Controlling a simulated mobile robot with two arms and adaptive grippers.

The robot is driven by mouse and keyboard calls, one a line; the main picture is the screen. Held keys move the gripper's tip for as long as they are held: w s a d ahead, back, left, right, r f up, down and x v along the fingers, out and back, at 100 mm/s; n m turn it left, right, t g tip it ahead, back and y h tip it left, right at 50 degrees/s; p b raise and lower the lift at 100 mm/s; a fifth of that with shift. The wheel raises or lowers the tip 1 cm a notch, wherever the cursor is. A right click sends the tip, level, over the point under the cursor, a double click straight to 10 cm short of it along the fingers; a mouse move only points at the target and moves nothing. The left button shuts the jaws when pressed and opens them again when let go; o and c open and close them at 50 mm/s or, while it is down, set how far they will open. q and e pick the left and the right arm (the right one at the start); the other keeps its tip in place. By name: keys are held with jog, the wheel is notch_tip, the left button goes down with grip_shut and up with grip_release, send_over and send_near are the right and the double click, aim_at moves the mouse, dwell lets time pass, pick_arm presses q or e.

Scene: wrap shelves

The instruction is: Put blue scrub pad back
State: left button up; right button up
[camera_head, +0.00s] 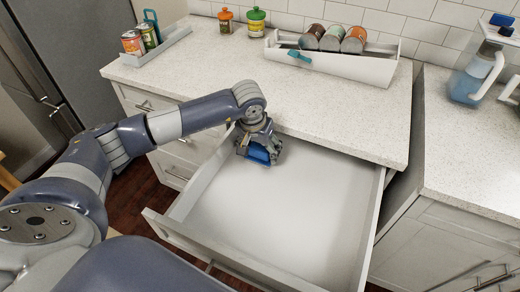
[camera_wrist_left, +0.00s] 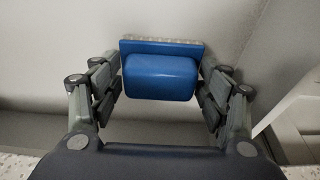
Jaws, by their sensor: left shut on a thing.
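The blue scrub pad (camera_wrist_left: 160,78) is between the two fingers of my left gripper (camera_wrist_left: 161,88) in the left wrist view, with a pale bristled edge on its far side. In the head view my left gripper (camera_head: 258,150) points down at the back left of the open drawer (camera_head: 290,215), and the blue scrub pad (camera_head: 260,153) shows at its fingertips. The left gripper is shut on the pad. I cannot tell whether the pad touches the drawer floor. The drawer is otherwise empty. My right gripper is not in view.
The counter (camera_head: 330,125) overhangs the drawer's back. On it stand a grey tray with cans (camera_head: 155,45), two small jars (camera_head: 256,22), and a white holder (camera_head: 345,68) with several cylinders. A blue pitcher (camera_head: 474,75) stands on the right counter. The drawer's middle and right are free.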

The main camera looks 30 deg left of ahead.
pick_arm(q)
jog(key=o, duration=0.7)
jog(key=shift+f, duration=0.15)
jog(key=o, duration=0.4)
